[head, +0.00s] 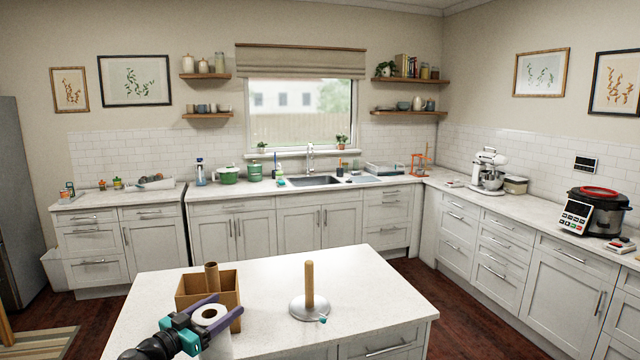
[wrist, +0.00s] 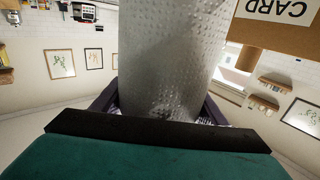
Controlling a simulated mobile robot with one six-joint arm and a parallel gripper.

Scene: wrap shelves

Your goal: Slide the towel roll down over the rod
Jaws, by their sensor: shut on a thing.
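The white towel roll (head: 208,314) is upright at the front left of the island, with its round core opening facing up. It also fills the upper middle of the wrist view (wrist: 170,60) as an embossed grey-white surface. My gripper (head: 228,304) has its purple fingers on both sides of the roll and is shut on it. The wooden rod (head: 309,281) stands upright on a round metal base (head: 301,309), to the right of the roll and apart from it. The roll's lower end is hidden by my gripper and the frame edge.
An open cardboard box (head: 193,285) stands just behind the roll, with a brown cardboard tube (head: 211,277) upright in it. The box shows at the upper right of the wrist view (wrist: 285,32). A small teal thing (head: 323,319) is at the base's edge. The island top (head: 375,285) is clear around the rod.

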